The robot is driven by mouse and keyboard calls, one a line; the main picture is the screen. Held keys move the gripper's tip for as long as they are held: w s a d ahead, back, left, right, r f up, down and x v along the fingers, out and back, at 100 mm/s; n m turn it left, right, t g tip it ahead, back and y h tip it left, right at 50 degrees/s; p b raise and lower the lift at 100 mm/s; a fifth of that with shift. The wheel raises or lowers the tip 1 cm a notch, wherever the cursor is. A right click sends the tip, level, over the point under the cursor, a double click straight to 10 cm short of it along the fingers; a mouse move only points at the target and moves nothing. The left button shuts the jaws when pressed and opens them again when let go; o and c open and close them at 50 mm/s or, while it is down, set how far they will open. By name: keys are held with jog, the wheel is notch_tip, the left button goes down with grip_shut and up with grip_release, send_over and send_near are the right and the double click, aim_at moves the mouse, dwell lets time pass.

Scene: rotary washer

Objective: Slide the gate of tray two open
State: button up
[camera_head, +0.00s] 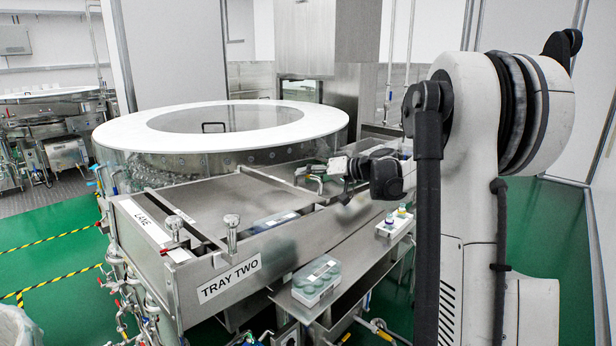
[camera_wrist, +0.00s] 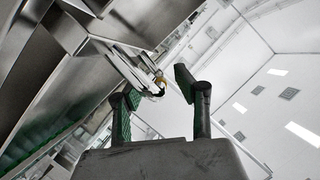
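The steel tray with the "TRAY TWO" label (camera_head: 229,279) runs from the front left toward the washer. A thin metal bar (camera_head: 262,176) crosses its far end, close to my gripper (camera_head: 326,170). I cannot tell for sure which part is the gate. My gripper is above the tray's right side in the head view, pointing left. In the wrist view my gripper (camera_wrist: 157,82) has its two green-padded fingers apart, with nothing held between them. A small dark and brass-coloured fitting (camera_wrist: 158,82) shows beyond the gap; contact is not visible.
The round washer with a white ring top (camera_head: 130,135) stands behind the tray. Two upright metal knobs (camera_head: 231,232) rise at the tray's front end, near the "LANE" label (camera_head: 146,221). A clear box of teal-lidded containers (camera_head: 316,281) sits on the lower right shelf (camera_head: 350,275).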

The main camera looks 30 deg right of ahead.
grip_shut()
notch_tip(320, 180, up, 12)
jog(key=d+p, duration=0.1)
jog(key=p, duration=0.2)
jog(key=shift+w+d+p, duration=0.15)
jog(key=shift+w+p, duration=0.15)
jog(key=shift+p, duration=0.05)
grip_release()
jog(key=shift+s+r, duration=0.1)
